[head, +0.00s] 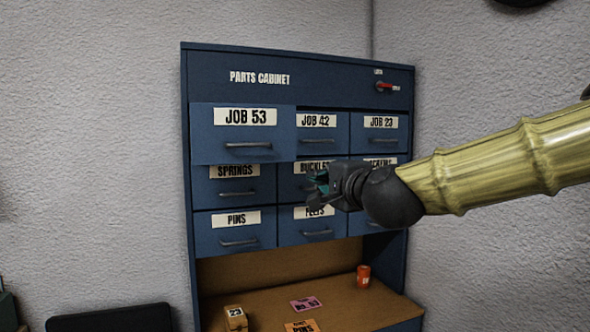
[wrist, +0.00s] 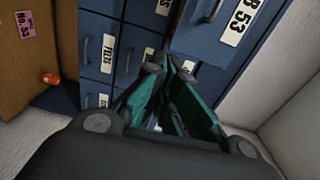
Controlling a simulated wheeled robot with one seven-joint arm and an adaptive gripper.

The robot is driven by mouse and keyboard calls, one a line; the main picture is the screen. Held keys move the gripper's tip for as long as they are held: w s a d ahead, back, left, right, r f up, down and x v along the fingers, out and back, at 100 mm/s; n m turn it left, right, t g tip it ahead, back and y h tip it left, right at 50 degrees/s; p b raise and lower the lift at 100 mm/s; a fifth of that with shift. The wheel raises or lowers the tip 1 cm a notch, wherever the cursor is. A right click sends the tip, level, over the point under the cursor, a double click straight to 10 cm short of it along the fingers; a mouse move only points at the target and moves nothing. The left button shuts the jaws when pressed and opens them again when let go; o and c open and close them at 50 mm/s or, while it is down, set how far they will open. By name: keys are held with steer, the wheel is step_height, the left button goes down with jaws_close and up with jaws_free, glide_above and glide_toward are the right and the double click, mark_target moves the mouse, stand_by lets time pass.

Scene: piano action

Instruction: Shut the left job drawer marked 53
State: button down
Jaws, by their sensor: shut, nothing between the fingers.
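The job 53 drawer (head: 243,146) is at the top left of the blue parts cabinet (head: 310,78). It stands out from the cabinet face, and its front overlaps the row below in the picture. It has a dark bar handle (head: 248,145) and a white label. In the wrist view the drawer (wrist: 208,38) is at the upper right, tilted, its label partly cut off. My gripper (head: 318,183) is shut and empty, in front of the middle column, right of and below the job 53 drawer. In the wrist view my gripper (wrist: 170,75) points toward the cabinet.
The job 42 drawer (head: 322,133) and job 23 drawer (head: 377,136) sit flush to its right. A wooden shelf (head: 275,295) below holds a box marked 23 (head: 236,318), cards and an orange cup (head: 363,276). A red-handled switch (head: 386,87) is at the top right.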

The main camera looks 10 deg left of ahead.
step_height(320, 180, up, 3)
steer(key=p, duration=0.5)
glide_toward(291, 158)
steer(key=x, duration=0.7)
steer(key=shift+f, duration=0.1)
steer(key=shift+w, duration=0.1)
